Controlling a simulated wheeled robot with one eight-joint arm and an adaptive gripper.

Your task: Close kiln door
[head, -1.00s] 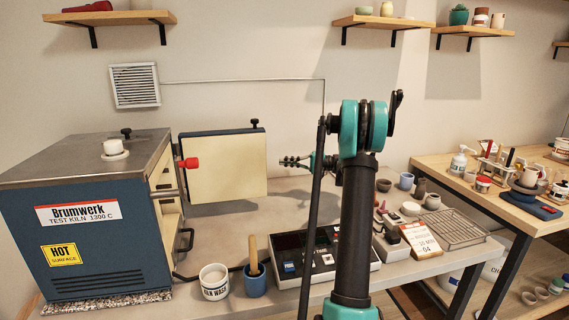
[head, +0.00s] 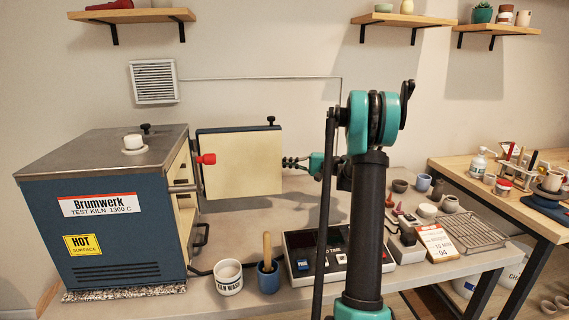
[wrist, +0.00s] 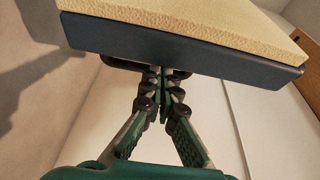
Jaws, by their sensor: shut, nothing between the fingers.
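The blue kiln (head: 120,225) stands at the left of the table, its opening on its right side. Its door (head: 240,165) stands wide open, with the cream inner face towards the head camera and a red knob-like part (head: 206,159) near the hinge side. My gripper (head: 286,163) is shut and empty at the door's free right edge; the head view does not settle whether it touches. In the wrist view the shut fingertips (wrist: 163,75) lie close by the blue edge of the door (wrist: 180,52), partly under it.
A kiln wash pot (head: 229,278), a blue cup with a wooden handle (head: 268,278) and a control box (head: 335,258) stand along the table's front. Small pots and a wire rack (head: 468,230) are at the right.

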